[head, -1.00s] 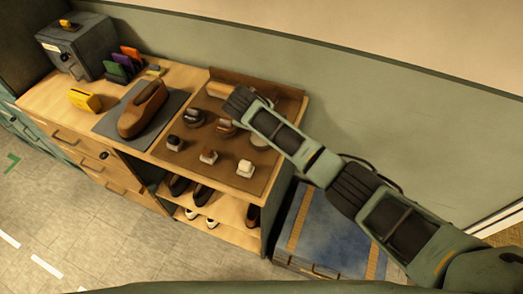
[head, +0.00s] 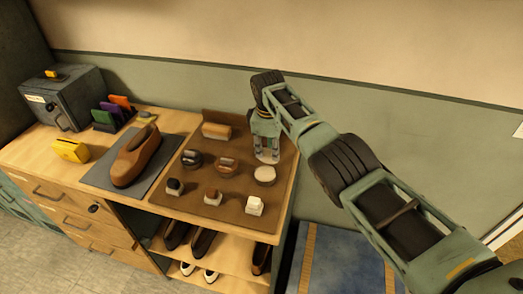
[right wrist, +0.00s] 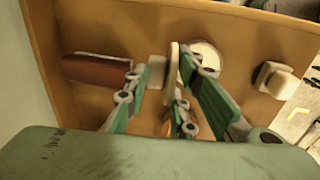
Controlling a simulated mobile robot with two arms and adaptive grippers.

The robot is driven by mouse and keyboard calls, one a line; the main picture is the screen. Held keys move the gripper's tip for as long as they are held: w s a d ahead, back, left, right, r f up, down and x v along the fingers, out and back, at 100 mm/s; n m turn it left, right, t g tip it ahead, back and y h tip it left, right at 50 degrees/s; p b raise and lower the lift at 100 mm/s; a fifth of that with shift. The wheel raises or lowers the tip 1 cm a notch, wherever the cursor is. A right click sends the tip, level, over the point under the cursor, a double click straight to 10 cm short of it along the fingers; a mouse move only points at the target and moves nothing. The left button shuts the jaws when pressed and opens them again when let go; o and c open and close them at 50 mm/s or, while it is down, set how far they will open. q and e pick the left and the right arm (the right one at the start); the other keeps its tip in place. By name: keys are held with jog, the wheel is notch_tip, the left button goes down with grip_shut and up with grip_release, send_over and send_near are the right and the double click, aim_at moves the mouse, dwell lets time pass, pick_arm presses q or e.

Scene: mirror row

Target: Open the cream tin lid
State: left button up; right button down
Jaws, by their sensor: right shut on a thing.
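The cream tin (head: 264,175) stands on the brown mat at the right of the row of tins, its pale round top facing up. It also shows in the right wrist view (right wrist: 207,55), partly hidden behind my finger. My right gripper (head: 267,157) points down just behind the tin in the head view. In the right wrist view its fingers (right wrist: 171,68) are shut on a thin pale disc, the lid (right wrist: 173,62), held on edge and apart from the tin. My left gripper is not in view.
A dark tin (head: 192,158) and a brown tin (head: 227,164) stand left of the cream tin. Several small daubers, one white (head: 254,206), stand in front. A brush (head: 216,130) lies behind. A brown shoe (head: 134,160) rests on a grey mat at left.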

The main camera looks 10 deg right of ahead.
jog(key=shift+w, duration=0.15)
jog(key=c, duration=1.9)
grip_release()
jog(key=shift+d, duration=0.1)
jog(key=shift+o, duration=1.4)
jog(key=shift+w+f, duration=0.15)
jog(key=shift+r, duration=0.25)
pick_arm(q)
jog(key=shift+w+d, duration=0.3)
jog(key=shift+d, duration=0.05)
pick_arm(e)
notch_tip(320, 180, up, 12)
jog(key=s, duration=0.1)
jog(key=shift+s+a+f, duration=0.15)
jog(key=shift+a+f, duration=0.1)
jog(key=shift+s+f, duration=0.1)
jog(key=shift+f, duration=0.05)
